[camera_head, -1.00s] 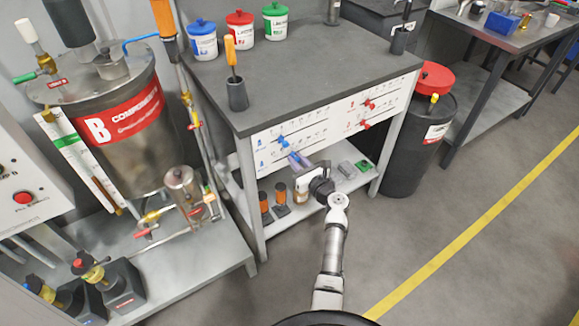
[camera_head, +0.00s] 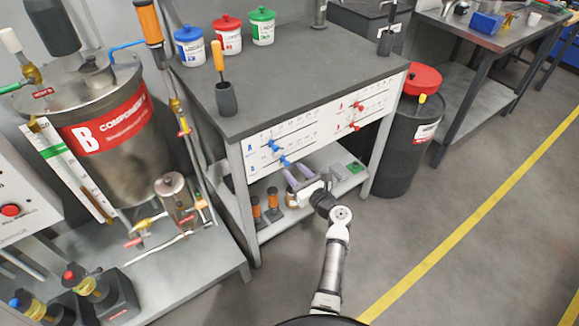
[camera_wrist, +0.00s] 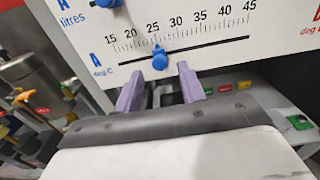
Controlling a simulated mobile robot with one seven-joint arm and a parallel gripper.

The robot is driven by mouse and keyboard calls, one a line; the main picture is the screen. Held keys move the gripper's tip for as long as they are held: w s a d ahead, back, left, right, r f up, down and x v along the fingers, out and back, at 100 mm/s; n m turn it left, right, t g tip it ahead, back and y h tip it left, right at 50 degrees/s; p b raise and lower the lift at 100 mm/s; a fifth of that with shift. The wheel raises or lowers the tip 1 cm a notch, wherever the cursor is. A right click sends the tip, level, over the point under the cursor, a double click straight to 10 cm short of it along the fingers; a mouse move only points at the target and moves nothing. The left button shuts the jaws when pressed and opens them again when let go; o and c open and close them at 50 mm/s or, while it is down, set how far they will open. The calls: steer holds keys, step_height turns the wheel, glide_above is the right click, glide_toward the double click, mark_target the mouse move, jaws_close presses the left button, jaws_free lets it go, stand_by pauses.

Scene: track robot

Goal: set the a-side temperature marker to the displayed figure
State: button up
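The A-side temperature marker is a blue knob (camera_wrist: 160,59) on the slot under the "A deg C" scale (camera_wrist: 180,28), which runs from 15 to 45. Its tip sits near 25. In the head view the marker (camera_head: 285,161) is the lower of two blue ones on the white panel (camera_head: 318,122). My gripper (camera_wrist: 160,76) is open and empty. Its two purple fingers lie one to each side of the marker and slightly below it in the wrist view. I cannot tell how far their tips are from the panel. In the head view my gripper (camera_head: 295,172) is just below the marker. No displayed figure is readable.
Another blue marker (camera_head: 273,145) sits above, and two red markers (camera_head: 356,106) are on the panel's right. Below is a shelf with orange-and-black items (camera_head: 272,205) and a green block (camera_head: 356,167). A dark red-lidded drum (camera_head: 405,140) stands right; the floor in front is clear.

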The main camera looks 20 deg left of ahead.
steer(key=v, duration=0.9)
steer(key=shift+b, duration=0.4)
steer(key=shift+s+d, duration=0.1)
